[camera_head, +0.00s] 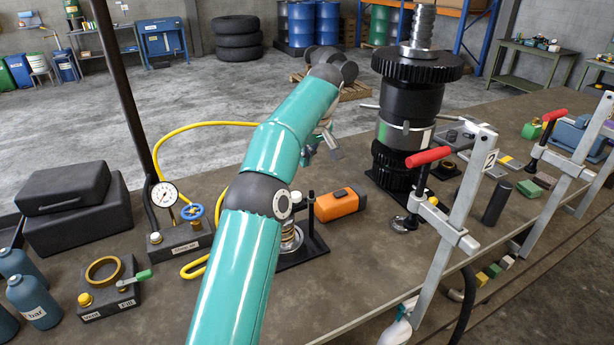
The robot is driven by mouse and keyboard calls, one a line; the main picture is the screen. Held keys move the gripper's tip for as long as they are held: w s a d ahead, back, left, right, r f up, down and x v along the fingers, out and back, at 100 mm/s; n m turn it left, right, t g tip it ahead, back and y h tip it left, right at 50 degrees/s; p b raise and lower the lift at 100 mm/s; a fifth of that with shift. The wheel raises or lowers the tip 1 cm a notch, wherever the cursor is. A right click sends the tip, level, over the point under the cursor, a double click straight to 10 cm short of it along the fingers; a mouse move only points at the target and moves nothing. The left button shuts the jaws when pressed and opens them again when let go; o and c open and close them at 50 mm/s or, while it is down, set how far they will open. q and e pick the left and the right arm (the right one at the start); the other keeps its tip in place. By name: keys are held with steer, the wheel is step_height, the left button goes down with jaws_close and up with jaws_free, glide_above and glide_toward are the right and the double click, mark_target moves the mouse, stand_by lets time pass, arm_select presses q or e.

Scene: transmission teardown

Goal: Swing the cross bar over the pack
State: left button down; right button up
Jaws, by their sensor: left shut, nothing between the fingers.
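My left arm, teal with dark joints, reaches up through the middle of the head view. My left gripper (334,151) is at its far end, partly hidden behind the forearm. It is shut and holds nothing, in the air between the orange block and the tall dark gear shaft. A small stack of metal rings (291,238), likely the pack, sits on a dark base plate (310,249) and is partly hidden by my arm. A thin dark post (311,208) stands upright beside it. I cannot make out the cross bar; my arm may cover it.
The gear shaft (408,110) stands upright at the back. An orange-and-black block (340,204) lies right of the stack. Red-handled clamps (428,157) line the right edge. A pressure gauge (164,194) with yellow hose and a black case (75,203) are left.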

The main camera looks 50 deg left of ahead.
arm_select(q)
steer(key=s+x, duration=0.1)
steer(key=x, duration=0.9)
steer(key=shift+w+d, duration=0.2)
steer(key=shift+d, duration=1.8)
